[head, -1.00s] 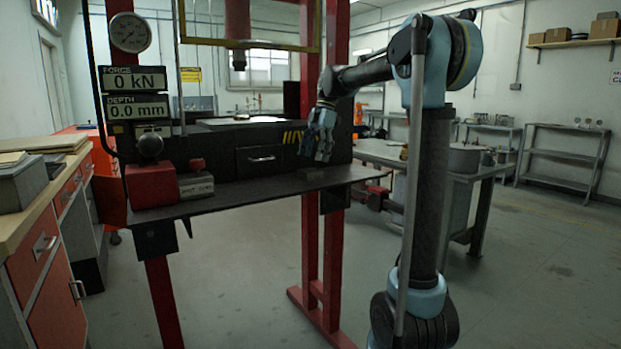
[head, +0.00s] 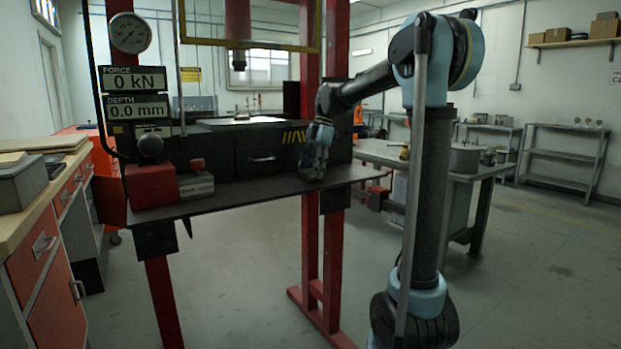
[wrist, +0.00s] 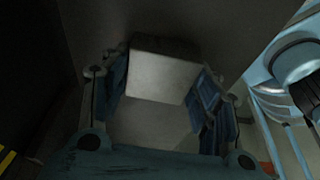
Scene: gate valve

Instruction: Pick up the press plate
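The press plate, a plain grey block, shows in the wrist view (wrist: 162,72) on the dark bench surface, between my two blue finger pads. My gripper (head: 314,172) is down at the right part of the press bench in the head view and hides the plate there. In the wrist view my gripper (wrist: 163,82) is open, with one finger on each side of the plate. Whether either pad touches it is hard to tell in the dim light.
The press bench (head: 245,190) is clear left of my gripper up to a red block (head: 152,186) and a small grey block (head: 196,187). A black drawer unit (head: 262,155) stands behind. A red press upright (head: 309,240) is close below and behind my gripper.

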